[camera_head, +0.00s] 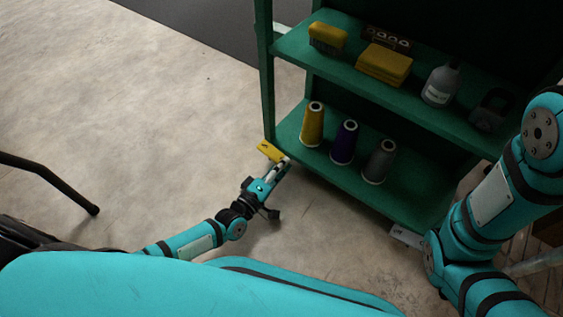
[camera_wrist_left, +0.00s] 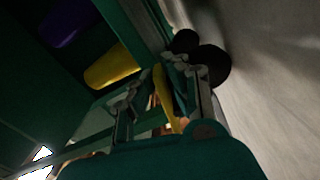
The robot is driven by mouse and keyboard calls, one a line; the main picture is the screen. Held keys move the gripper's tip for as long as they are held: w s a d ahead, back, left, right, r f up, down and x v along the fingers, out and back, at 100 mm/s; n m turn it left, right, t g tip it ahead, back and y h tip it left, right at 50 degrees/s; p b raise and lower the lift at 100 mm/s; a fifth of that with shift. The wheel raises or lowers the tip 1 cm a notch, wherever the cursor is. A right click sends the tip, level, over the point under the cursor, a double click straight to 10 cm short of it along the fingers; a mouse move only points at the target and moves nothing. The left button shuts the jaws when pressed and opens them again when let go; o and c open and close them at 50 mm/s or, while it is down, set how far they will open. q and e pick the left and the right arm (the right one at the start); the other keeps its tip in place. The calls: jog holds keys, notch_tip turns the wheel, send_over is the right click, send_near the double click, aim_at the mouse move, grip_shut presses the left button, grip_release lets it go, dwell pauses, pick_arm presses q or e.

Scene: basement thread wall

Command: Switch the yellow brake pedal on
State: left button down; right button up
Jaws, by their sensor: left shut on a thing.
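The yellow brake pedal (camera_head: 270,151) sticks out low at the front left corner of the green shelf unit. My left gripper (camera_head: 281,167) is at the pedal, with its fingertips against it. In the left wrist view a yellow piece (camera_wrist_left: 163,92) stands between the two fingers of my left gripper (camera_wrist_left: 160,100), which is shut on it. The fingers hide part of the pedal, and its on or off position cannot be told. My right arm shows at the right, but its gripper is out of view.
The green shelf unit (camera_head: 440,212) holds yellow, purple and grey thread cones on its lower board. A brush, a yellow block and a grey bottle stand above. A grey plate (camera_head: 407,236) sits low at its right. Open concrete floor (camera_head: 130,120) lies left.

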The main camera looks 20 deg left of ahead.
pick_arm(q)
jog(key=c, duration=1.4)
grip_release()
jog(key=shift+s, duration=0.1)
jog(key=v, duration=1.1)
jog(key=shift+s+a, duration=0.15)
jog(key=shift+s, duration=0.25)
